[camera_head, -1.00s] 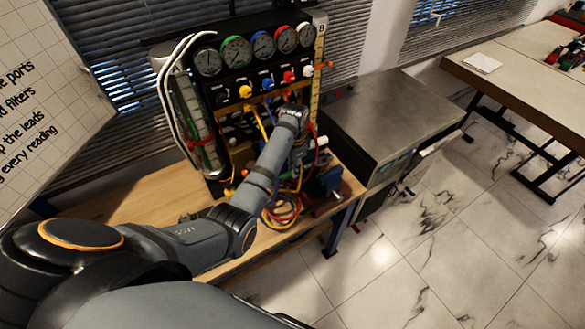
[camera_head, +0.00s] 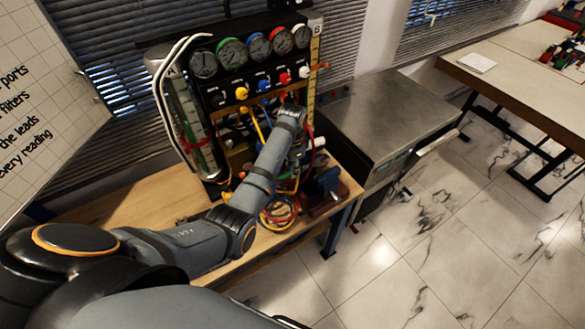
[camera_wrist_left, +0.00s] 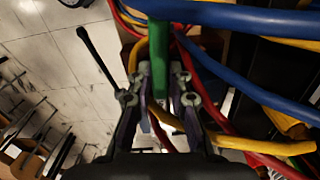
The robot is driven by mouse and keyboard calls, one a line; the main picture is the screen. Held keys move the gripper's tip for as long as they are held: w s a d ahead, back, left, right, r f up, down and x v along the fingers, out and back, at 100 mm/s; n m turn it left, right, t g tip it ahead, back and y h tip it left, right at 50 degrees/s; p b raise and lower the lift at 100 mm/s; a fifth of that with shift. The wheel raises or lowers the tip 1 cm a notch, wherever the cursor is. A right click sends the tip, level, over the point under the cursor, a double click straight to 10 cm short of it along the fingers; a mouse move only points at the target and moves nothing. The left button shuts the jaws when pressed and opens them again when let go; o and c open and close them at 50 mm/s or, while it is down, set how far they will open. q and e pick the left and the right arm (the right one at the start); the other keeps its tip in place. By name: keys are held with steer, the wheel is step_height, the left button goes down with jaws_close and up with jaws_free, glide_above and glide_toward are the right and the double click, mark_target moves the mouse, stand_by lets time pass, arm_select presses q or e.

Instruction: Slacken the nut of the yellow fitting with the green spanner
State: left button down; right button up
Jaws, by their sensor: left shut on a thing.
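The green spanner (camera_wrist_left: 158,60) shows in the left wrist view as a green bar between the fingers of my left gripper (camera_wrist_left: 158,92), which is shut on it. In the head view my left gripper (camera_head: 296,148) is in front of the rig, mostly hidden by my own wrist, and I cannot make out the spanner there. A yellow fitting (camera_head: 241,93) sits in the row of coloured fittings below the gauges, up and left of my gripper. Its nut is too small to make out. My right gripper is not in view.
Blue, red and yellow hoses (camera_wrist_left: 240,18) cross close around the gripper in the wrist view. A blue vice (camera_head: 326,181) stands at the wooden bench's right end. A steel cabinet (camera_head: 385,115) stands right of the rig. The bench's left part (camera_head: 130,195) is clear.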

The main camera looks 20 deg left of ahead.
arm_select(q)
steer(key=shift+d, duration=0.1)
steer(key=shift+s+d+n, duration=0.75)
steer(key=shift+d+n, duration=0.3)
steer(key=shift+n, duration=0.25)
steer(key=shift+d, duration=0.1)
steer(key=shift+s+d+n, duration=0.2)
steer(key=shift+d+n, duration=0.3)
steer(key=shift+n, duration=0.05)
steer(key=shift+s+d+n, duration=0.2)
steer(key=shift+d+n, duration=0.3)
steer(key=shift+n, duration=0.05)
steer(key=shift+w+a+m, duration=0.2)
steer(key=shift+a+m, duration=0.3)
steer(key=shift+a, duration=0.1)
steer(key=shift+w+a+m, duration=0.1)
steer(key=shift+a+m, duration=0.15)
steer(key=shift+m, duration=0.05)
steer(key=shift+a, duration=0.1)
stand_by(0.3)
